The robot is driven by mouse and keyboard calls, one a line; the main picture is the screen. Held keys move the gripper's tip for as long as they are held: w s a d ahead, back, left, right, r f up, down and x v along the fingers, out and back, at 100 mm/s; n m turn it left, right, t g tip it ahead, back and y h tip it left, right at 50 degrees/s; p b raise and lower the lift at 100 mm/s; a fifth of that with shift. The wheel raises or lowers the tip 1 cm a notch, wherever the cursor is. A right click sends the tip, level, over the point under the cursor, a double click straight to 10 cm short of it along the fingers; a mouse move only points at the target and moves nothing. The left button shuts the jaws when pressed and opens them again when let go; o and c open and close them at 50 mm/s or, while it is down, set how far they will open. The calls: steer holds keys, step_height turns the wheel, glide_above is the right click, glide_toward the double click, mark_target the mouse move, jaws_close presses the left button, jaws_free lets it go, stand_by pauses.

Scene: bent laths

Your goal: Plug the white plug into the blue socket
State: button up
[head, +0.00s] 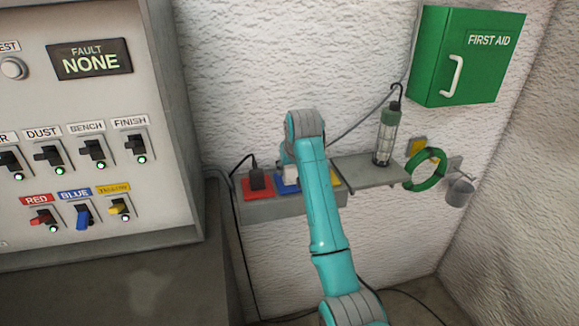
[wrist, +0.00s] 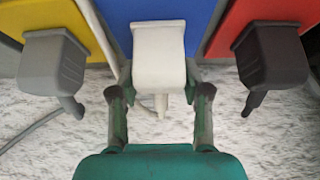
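The white plug (wrist: 160,55) sits against the face of the blue socket (wrist: 150,10) in the middle of the wrist view. Its cord end points toward me; I cannot tell how deep it is seated. My gripper (wrist: 160,95) is open, with one finger on each side of the plug's near end and a gap on both sides. In the head view, the white plug (head: 290,173) and the blue socket (head: 286,189) show just left of my arm, which hides the gripper's fingers.
A black plug (wrist: 270,55) is in the red socket (wrist: 245,20), and a grey plug (wrist: 55,65) is at the yellow socket (wrist: 65,15). A shelf (head: 365,172) with a caged lamp (head: 387,135) is to the right. On the panel, the blue switch (head: 84,215) is down.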

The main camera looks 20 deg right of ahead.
steer(key=shift+o, duration=1.1)
steer(key=shift+r, duration=0.1)
steer(key=v, duration=1.1)
steer(key=shift+s+r, duration=0.25)
steer(key=shift+r, duration=0.1)
